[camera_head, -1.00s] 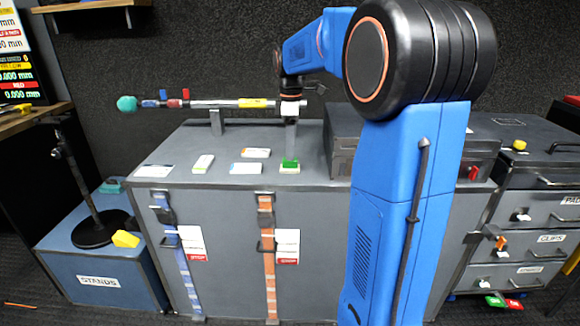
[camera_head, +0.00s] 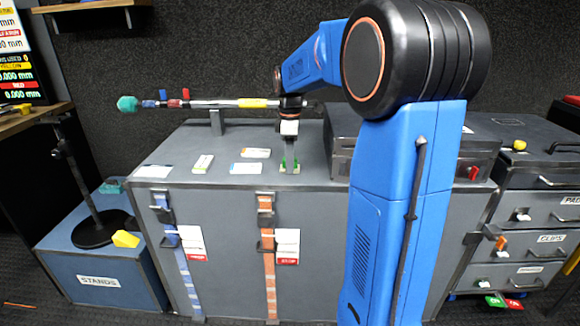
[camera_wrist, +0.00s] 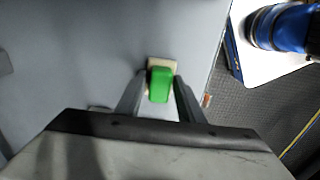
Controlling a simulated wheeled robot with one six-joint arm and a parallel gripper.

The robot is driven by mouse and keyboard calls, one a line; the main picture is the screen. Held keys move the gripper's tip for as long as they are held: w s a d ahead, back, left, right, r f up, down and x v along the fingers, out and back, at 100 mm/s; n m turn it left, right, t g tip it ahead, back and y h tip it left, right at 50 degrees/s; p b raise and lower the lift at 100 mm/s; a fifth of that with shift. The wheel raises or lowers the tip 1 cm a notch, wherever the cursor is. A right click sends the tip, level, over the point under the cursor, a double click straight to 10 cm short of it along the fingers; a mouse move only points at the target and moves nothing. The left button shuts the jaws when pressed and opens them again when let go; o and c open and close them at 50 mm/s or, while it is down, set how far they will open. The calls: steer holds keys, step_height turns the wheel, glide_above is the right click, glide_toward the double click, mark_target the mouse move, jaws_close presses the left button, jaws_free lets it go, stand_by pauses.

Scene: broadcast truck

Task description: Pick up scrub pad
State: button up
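The scrub pad looks like a green block (camera_wrist: 160,86) on a cream base (camera_wrist: 162,62). It lies on top of the grey case, near its front edge. In the head view, green (camera_head: 296,163) shows beside my finger, and part of it is hidden. My gripper (camera_head: 289,160) points straight down over it. In the wrist view, the two fingers of my gripper (camera_wrist: 161,82) stand on either side of the green block. They look slightly apart from it, though firm contact is hard to judge. The pad rests on the case.
The grey case (camera_head: 240,182) also bears several small white and yellow packets (camera_head: 246,168) left of my gripper. A horizontal pole (camera_head: 215,104) on a support stands behind. A dark box (camera_head: 344,158) is close on the right. Drawers (camera_head: 540,207) stand farther right.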

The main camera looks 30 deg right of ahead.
step_height(320, 180, up, 10)
stand_by(0.7)
steer(key=o, duration=0.5)
steer(key=c, duration=0.4)
steer(key=shift+s, duration=0.1)
